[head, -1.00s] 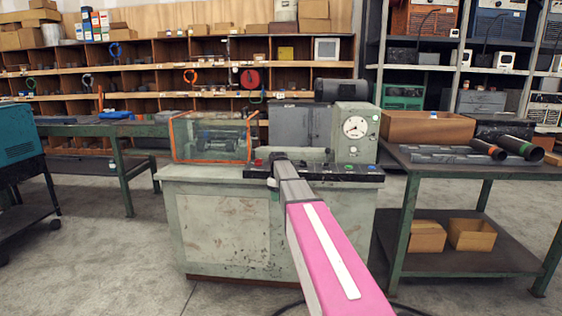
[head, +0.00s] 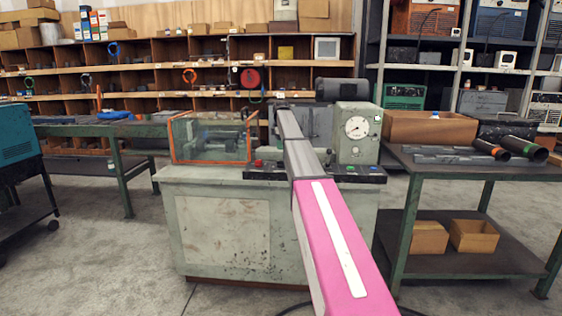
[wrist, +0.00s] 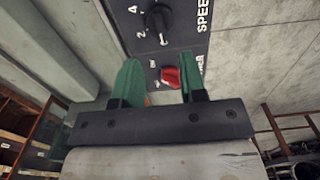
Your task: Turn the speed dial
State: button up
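In the wrist view, the black speed dial (wrist: 158,20) sits on a dark panel (wrist: 190,38) marked with numbers and "SPEED". It is a round knob with a white pointer line. A red switch knob (wrist: 170,77) sits below it on the same panel. My gripper (wrist: 148,58) has two green fingers, spread apart with nothing held between them. The red knob shows between the fingers, and the dial lies beyond their tips. In the head view, my arm reaches over the grey machine (head: 225,215); the speed dial and my fingers cannot be made out there.
A clear guard box (head: 210,138) with an orange frame stands on the machine's left. A gauge housing (head: 356,130) stands on its right. A black control strip (head: 345,175) runs along the machine's front edge. A green-legged table (head: 460,178) with pipes stands close on the right.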

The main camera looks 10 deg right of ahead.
aim_at(281, 164)
notch_tip(281, 164, down, 8)
jog(key=shift+f, duration=0.1)
dwell(0.4)
grip_shut()
